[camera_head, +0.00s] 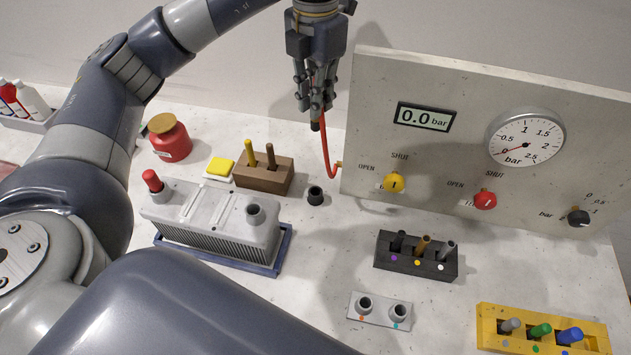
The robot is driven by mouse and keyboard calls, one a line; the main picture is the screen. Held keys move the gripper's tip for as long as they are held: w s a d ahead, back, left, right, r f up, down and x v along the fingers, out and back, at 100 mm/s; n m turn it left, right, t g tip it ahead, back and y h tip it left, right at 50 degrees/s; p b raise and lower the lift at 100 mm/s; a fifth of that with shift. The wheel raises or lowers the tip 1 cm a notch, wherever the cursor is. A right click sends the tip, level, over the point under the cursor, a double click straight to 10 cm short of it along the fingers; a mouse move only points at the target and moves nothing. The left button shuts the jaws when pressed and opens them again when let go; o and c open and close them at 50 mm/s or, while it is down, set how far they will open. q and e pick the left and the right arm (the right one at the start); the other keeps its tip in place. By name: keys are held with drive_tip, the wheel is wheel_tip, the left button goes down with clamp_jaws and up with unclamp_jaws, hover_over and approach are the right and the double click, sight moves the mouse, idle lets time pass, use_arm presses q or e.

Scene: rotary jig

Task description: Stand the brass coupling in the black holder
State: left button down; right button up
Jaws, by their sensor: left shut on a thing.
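The black holder (384,262) stands on the table below the gauge panel. My left gripper (316,103) is high at top centre, left of the panel and away from the holder. It is shut on a slim dark-tipped piece, seemingly the end of the red hose (327,150); the fingers hide most of it. My right gripper is not in view.
The gauge panel (470,130) rises behind the holder. A grey finned block (190,215), wooden block (262,180), small black cup (316,195), plate with two sockets (380,320) and yellow holder (490,340) stand around. Bare table lies between the cup and the black holder.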

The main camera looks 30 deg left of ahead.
use_arm(q)
wheel_tip(320, 180, down, 23)
drive_tip(key=p, duration=0.5)
drive_tip(key=shift+r, duration=0.2)
drive_tip(key=shift+f, duration=0.65)
drive_tip(key=c, duration=1.6)
unclamp_jaws()
